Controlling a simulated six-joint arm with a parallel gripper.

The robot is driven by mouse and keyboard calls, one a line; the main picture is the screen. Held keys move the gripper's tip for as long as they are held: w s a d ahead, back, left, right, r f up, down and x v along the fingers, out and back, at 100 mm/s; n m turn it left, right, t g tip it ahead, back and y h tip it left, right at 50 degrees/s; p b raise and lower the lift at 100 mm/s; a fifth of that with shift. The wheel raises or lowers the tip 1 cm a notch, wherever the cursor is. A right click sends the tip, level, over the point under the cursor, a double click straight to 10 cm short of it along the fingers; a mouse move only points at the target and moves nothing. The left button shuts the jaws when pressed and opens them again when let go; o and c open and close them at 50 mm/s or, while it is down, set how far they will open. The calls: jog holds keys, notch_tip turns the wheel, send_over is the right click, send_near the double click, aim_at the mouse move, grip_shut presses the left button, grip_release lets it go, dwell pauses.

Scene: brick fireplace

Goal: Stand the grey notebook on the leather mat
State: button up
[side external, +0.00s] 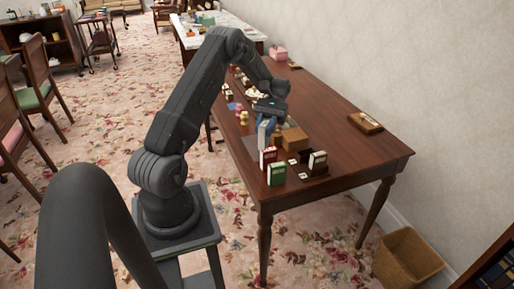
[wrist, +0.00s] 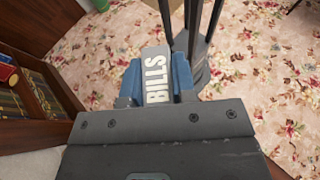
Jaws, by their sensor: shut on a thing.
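My gripper (side external: 266,130) is over the left part of the wooden table, with its blue fingers pointing down. In the wrist view my gripper (wrist: 156,92) is shut on a grey notebook (wrist: 154,52), with "BILLS" in white letters along the side facing the camera. I cannot tell whether the notebook touches anything below.
A red-and-white box (side external: 268,158), a green box (side external: 276,175) and a white-fronted box (side external: 318,160) stand near the front edge. A brown box (side external: 292,139) is close to my gripper. A flat wooden box (side external: 366,122) lies right. The table's right side is mostly clear.

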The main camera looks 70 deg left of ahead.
jog(key=s+a+m+g+y, duration=0.4)
jog(key=s+a+m+y, duration=0.35)
jog(key=m+y, duration=0.6)
jog(key=a+r+m+t+y, duration=0.8)
jog(key=a+r+m+y, duration=0.1)
jog(key=a, duration=0.4)
notch_tip(320, 180, down, 11)
jog(key=shift+m, duration=0.35)
jog(key=shift+w+d+f, duration=0.3)
jog(key=shift+w+f, duration=1.55)
jog(key=shift+f, duration=0.05)
jog(key=shift+w+d+f, duration=0.35)
jog(key=shift+w+f, duration=1.5)
jog(key=shift+w, duration=0.05)
jog(key=shift+w+d+f, duration=0.3)
jog(key=shift+w+f, duration=1.55)
jog(key=shift+f, duration=0.05)
jog(key=shift+f, duration=0.1)
